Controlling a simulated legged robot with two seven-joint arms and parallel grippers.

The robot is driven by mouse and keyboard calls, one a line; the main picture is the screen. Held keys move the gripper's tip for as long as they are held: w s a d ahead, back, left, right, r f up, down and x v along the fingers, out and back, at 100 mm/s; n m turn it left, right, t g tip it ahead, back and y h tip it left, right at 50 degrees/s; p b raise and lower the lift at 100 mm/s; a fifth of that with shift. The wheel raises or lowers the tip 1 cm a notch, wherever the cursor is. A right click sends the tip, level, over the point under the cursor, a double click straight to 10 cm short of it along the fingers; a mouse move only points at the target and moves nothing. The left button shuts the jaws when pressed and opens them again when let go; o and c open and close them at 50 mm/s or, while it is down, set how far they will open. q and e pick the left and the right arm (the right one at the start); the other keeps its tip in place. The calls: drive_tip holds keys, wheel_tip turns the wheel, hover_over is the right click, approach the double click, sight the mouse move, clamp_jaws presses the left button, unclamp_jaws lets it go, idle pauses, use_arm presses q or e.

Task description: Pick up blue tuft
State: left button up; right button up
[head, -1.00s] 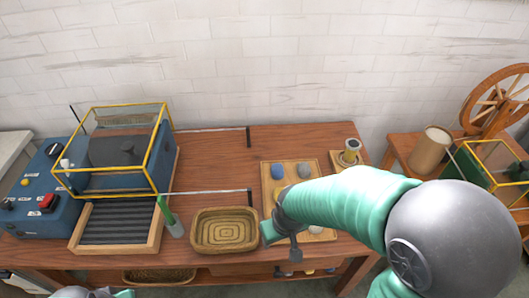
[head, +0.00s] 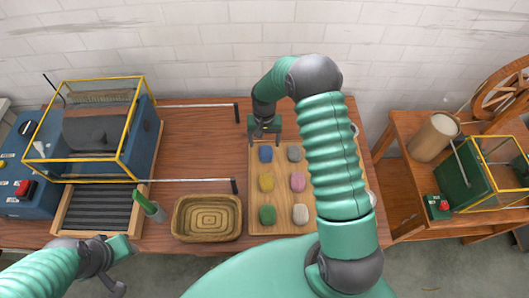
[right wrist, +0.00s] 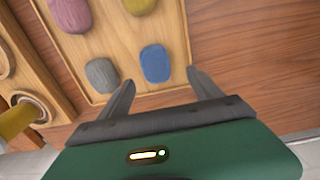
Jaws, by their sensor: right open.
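The blue tuft (head: 265,154) lies at the top left of a wooden tray (head: 253,203) on the table. In the right wrist view the blue tuft (right wrist: 155,63) lies just beyond and between the spread fingers. My right gripper (head: 264,136) is open and empty, beside the tray's far edge, close to the blue tuft; it also shows in the right wrist view (right wrist: 160,85). My left gripper (head: 122,268) is low at the left, in front of the table, too small to tell its jaw state.
The tray also holds a grey tuft (head: 295,153), a yellow tuft (head: 266,182), a pink tuft (head: 298,181), a green tuft (head: 267,214) and a white tuft (head: 300,214). A woven basket (head: 207,218) stands left of the tray. A yellow-framed machine (head: 95,140) stands further left.

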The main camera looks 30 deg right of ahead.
sight(267, 147)
drive_tip(key=f, duration=0.2)
drive_tip(key=d+f+p, duration=0.1)
drive_tip(key=f, duration=0.2)
drive_tip(key=shift+s+d+f, duration=0.1)
drive_tip(key=shift+d+f, duration=0.1)
drive_tip(key=shift+f, duration=0.15)
drive_tip(key=shift+a, duration=0.3)
drive_tip(key=shift+a+r, duration=0.1)
drive_tip(key=shift+a, duration=0.1)
drive_tip(key=c, duration=0.5)
drive_tip(key=shift+d, duration=0.25)
drive_tip(key=c, duration=0.9)
